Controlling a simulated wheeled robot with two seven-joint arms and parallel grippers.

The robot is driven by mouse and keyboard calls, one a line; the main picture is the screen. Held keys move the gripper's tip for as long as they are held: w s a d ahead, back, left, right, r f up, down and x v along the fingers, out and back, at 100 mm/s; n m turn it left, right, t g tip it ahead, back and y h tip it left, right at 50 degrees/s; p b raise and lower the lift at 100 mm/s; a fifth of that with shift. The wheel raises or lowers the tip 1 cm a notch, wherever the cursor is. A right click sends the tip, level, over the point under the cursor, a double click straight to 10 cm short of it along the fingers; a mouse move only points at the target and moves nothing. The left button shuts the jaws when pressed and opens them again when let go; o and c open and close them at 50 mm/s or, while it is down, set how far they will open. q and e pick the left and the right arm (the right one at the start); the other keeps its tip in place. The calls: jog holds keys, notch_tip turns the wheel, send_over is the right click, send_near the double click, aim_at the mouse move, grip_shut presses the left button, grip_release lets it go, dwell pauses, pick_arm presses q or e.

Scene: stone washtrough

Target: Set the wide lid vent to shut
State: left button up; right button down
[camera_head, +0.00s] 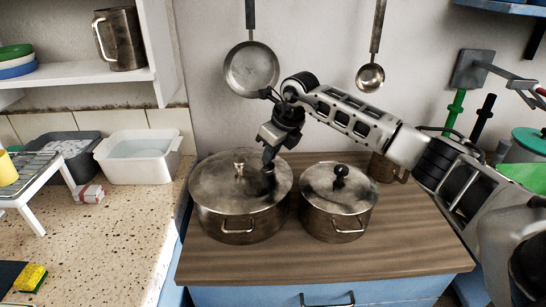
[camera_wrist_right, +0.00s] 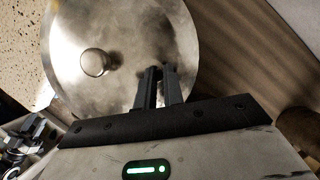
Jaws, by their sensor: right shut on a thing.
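The wide pot (camera_head: 240,226) stands on the wooden worktop with its round metal lid (camera_head: 214,184) on. The lid's knob (camera_head: 238,166) is at its middle; it also shows in the wrist view (camera_wrist_right: 95,62). My right gripper (camera_head: 268,162) reaches down onto the right part of the lid. Its fingers (camera_wrist_right: 159,78) are close together, to the right of the knob in the wrist view. They are shut on a small part at the lid, taken to be the vent. The fingers hide it, so its setting cannot be seen. My left gripper is not in view.
A smaller lidded pot (camera_head: 335,218) with a black knob (camera_head: 341,170) stands close on the right. A pan (camera_head: 251,70) and a ladle (camera_head: 370,78) hang on the wall behind. The wooden worktop (camera_head: 330,262) is clear in front of the pots.

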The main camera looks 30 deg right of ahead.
jog(key=n, duration=0.1)
jog(key=n+y, duration=0.1)
jog(key=shift+w+a+n, duration=0.15)
jog(key=shift+w+n, duration=0.1)
jog(key=shift+n, duration=0.05)
jog(key=shift+w+a+n+g+y, duration=0.15)
jog(key=shift+n+g, duration=0.1)
jog(key=shift+n, duration=0.25)
jog(key=shift+a+n+g+y, duration=0.15)
jog(key=shift+n+g, duration=0.1)
jog(key=shift+n, duration=0.25)
jog(key=shift+n+b, duration=0.3)
jog(key=c, duration=1.5)
grip_release()
jog(key=shift+d+r, duration=0.1)
jog(key=shift+r, duration=0.05)
jog(key=b+v, duration=0.1)
jog(key=v, duration=1.4)
jog(key=shift+d+r, duration=0.2)
jog(key=shift+r, duration=0.2)
